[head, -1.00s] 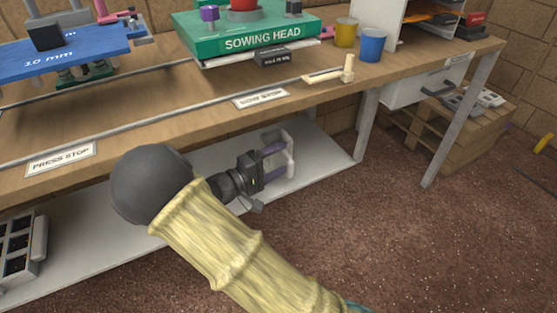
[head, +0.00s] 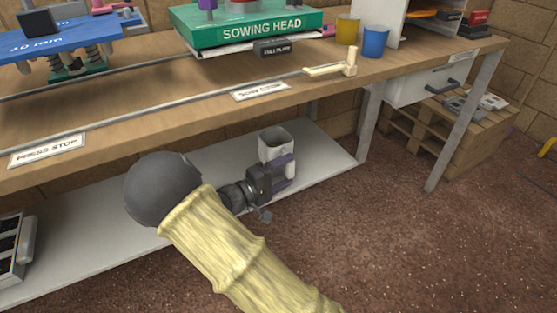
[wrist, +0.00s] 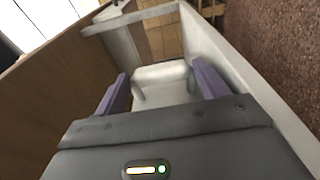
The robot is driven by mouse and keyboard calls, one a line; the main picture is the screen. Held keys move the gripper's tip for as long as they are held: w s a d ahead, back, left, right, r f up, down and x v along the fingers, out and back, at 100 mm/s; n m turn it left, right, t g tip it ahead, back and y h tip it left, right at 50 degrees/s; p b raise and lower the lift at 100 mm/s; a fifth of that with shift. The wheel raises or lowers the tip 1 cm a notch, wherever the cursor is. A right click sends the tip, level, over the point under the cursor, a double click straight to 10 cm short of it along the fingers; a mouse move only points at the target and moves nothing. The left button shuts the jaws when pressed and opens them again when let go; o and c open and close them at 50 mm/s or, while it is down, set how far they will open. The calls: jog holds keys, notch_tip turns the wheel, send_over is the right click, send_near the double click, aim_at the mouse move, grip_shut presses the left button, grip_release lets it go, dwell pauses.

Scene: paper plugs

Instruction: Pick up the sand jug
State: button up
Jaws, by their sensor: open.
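A pale grey-white, open-topped jug (head: 274,143) stands upright on the white lower shelf, under the bench; I take it for the sand jug. My gripper (head: 283,173) is at the jug, its purple fingers overlapping the jug's lower part in the head view. In the wrist view the jug (wrist: 160,75) shows between and ahead of the two spread fingers of my gripper (wrist: 160,82). The fingers are open, with gaps to the jug visible on both sides. The jug's lower part is partly hidden by the gripper. Its contents cannot be made out.
The wooden bench top (head: 130,115) overhangs the lower shelf (head: 325,160). A bench leg (head: 367,125) stands right of the jug. Yellow (head: 347,30) and blue (head: 375,42) cups stand on the bench.

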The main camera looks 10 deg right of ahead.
jog(key=b+x, duration=0.1)
jog(key=x, duration=0.3)
jog(key=shift+d+f+b, duration=0.1)
jog(key=shift+f+b, duration=0.05)
jog(key=shift+b, duration=0.25)
jog(key=shift+w+d, duration=0.2)
jog(key=c, duration=0.7)
jog(key=shift+c, duration=0.2)
jog(key=shift+r, duration=0.25)
notch_tip(320, 180, up, 10)
jog(key=p, duration=0.5)
jog(key=shift+p, duration=0.4)
